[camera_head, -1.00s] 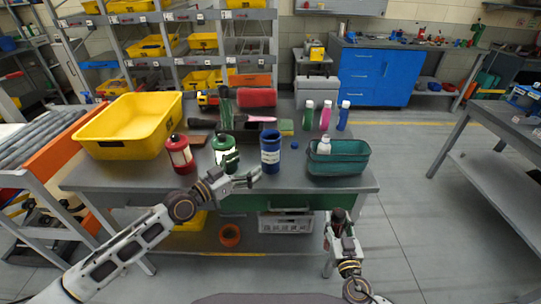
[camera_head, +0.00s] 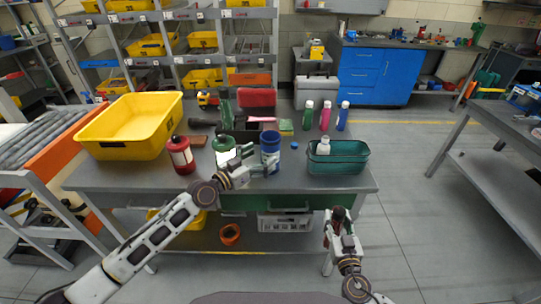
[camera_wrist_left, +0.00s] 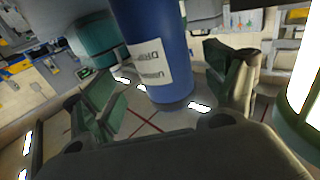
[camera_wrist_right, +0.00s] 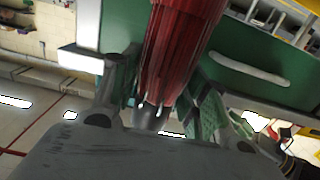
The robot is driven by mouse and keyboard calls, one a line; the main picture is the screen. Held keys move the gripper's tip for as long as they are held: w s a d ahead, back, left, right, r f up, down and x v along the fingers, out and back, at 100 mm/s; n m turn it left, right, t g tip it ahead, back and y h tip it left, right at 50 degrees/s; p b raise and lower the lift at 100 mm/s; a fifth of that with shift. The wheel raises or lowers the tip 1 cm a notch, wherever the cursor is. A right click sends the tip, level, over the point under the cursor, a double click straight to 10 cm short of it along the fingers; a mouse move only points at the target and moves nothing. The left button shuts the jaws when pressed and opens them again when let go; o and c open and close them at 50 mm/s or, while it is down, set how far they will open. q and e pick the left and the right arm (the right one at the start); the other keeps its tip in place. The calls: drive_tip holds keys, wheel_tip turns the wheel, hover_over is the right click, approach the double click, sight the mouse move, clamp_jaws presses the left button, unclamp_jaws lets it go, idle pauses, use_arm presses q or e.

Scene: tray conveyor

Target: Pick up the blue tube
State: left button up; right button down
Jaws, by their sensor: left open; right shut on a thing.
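The blue tube (camera_head: 270,141), a cylinder with a white label, stands upright on the grey table between the green canister (camera_head: 224,144) and the teal bin. My left gripper (camera_head: 262,168) is open at the tube's lower part. In the left wrist view the tube (camera_wrist_left: 155,45) lies between the two spread fingers, with gaps visible beside it. My right gripper (camera_head: 338,225) is low in front of the table's right part. It is shut on a dark red ribbed object (camera_wrist_right: 178,50), seen up close in the right wrist view; its full shape is cut off.
A red canister (camera_head: 181,154) and a yellow bin (camera_head: 125,148) stand to the left on the table (camera_head: 330,185). The teal bin (camera_head: 338,166), holding a white bottle, is close on the tube's right. Several slim bottles stand behind.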

sight(264, 154)
use_arm(q)
drive_tip(key=shift+w+d, duration=0.15)
idle(0.3)
drive_tip(key=shift+f+x, duration=0.2)
drive_tip(key=shift+x, duration=2.3)
use_arm(e)
drive_tip(key=shift+r, duration=0.2)
use_arm(q)
drive_tip(key=shift+w, duration=0.15)
drive_tip(key=c, duration=1.1)
drive_tip(key=shift+r, duration=0.2)
drive_tip(key=shift+c, duration=0.2)
use_arm(e)
drive_tip(key=shift+r, duration=0.1)
